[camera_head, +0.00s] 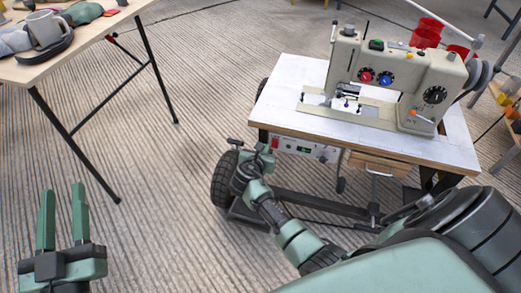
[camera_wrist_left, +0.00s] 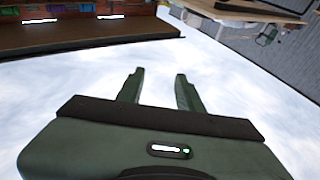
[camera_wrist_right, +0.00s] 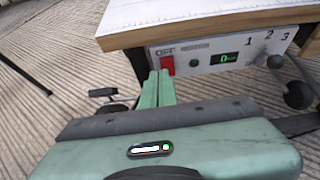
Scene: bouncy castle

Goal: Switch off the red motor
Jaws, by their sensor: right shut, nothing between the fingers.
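A white control box (camera_head: 305,150) is mounted under the front edge of the sewing table. It carries a red switch (camera_wrist_right: 167,66) below an "OFF" label, a small green display that seems to read 0, and a knob (camera_wrist_right: 275,62) by the numbers 1, 2, 3. The red switch also shows in the head view (camera_head: 275,143). My right gripper (camera_wrist_right: 158,75) is shut and empty, its fingertips just in front of the switch's left side; I cannot tell whether they touch it. My left gripper (camera_head: 63,190) is open and empty, low at the left, away from the table.
A sewing machine (camera_head: 390,75) stands on the white tabletop (camera_head: 285,85), with red cups (camera_head: 426,32) behind it. A wheel (camera_head: 224,178) stands below the table's left side. Another table (camera_head: 85,58) holding a mug (camera_head: 45,30) is at upper left. The floor between the tables is clear.

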